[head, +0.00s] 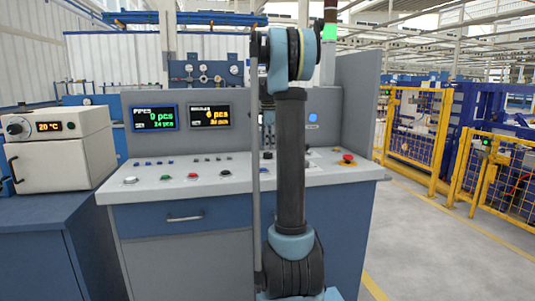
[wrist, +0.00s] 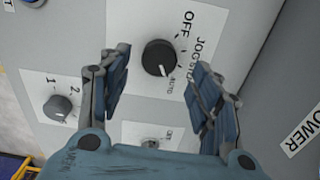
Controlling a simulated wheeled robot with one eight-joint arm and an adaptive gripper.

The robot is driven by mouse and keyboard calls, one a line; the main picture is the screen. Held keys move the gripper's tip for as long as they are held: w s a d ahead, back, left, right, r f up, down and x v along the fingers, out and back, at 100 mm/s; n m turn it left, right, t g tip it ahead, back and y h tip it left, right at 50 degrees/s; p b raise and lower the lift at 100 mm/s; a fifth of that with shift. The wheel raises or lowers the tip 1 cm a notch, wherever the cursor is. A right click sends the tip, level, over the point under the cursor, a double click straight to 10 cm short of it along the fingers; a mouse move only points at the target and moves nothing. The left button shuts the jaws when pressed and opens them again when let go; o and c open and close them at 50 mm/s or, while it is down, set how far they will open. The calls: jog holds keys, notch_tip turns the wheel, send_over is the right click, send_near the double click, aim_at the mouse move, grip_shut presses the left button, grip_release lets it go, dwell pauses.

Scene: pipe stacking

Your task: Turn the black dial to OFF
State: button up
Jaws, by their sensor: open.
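The black dial (wrist: 159,58) sits on a white label plate on the grey panel, in the upper middle of the wrist view. Its white pointer mark faces the small lettering that seems to read AUTO, away from the OFF lettering (wrist: 185,24). My gripper (wrist: 161,62) is open, with one blue finger on each side of the dial in the picture. Neither finger visibly touches it, and the remaining distance to the panel is hard to tell. In the head view my arm stands in front of the console and hides the dial and most of the gripper.
A smaller grey 1-2 knob (wrist: 59,108) lies left of the gripper, and another small switch (wrist: 150,143) lies below. The console (head: 155,185) carries several buttons, two displays and a red mushroom button (head: 347,160). A white oven (head: 58,150) stands at left; yellow fencing (head: 408,125) at right.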

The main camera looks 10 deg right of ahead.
jog(key=shift+f, duration=2)
jog(key=c, duration=1.1)
